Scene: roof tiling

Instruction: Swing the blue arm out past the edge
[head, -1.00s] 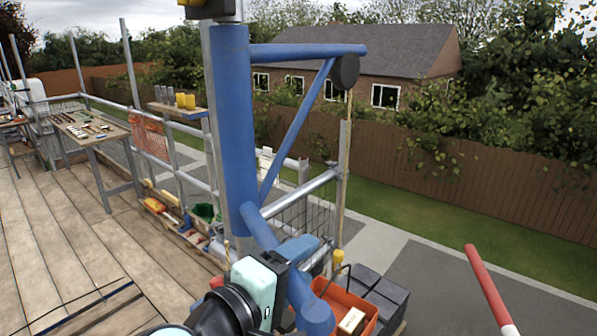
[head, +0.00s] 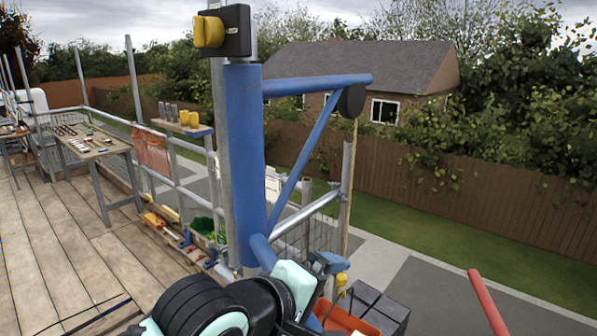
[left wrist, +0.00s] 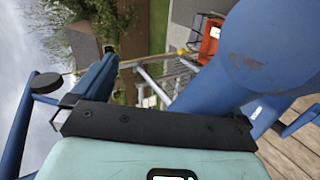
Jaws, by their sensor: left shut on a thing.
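The blue arm (head: 318,84) is a hoist frame on a thick blue upright tube, with a level boom, a slanting brace and a black wheel (head: 351,101) at its tip. The boom points right, towards the fence, and a rope hangs below the wheel. My left gripper (head: 318,268) is shut at the low blue tube branching from the upright's foot; my own wrist hides much of the grip. In the left wrist view, thick blue tubing (left wrist: 275,50) fills the right side and a blue finger shows at left. My right gripper is not in view.
Guard rails (head: 305,212) edge the plank deck (head: 70,235). An orange crate (head: 343,319) and grey blocks (head: 378,309) stand by the upright's foot. A red pole (head: 487,300) rises at lower right. A tool table (head: 92,143) stands at left. Beyond the rails are paving and lawn.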

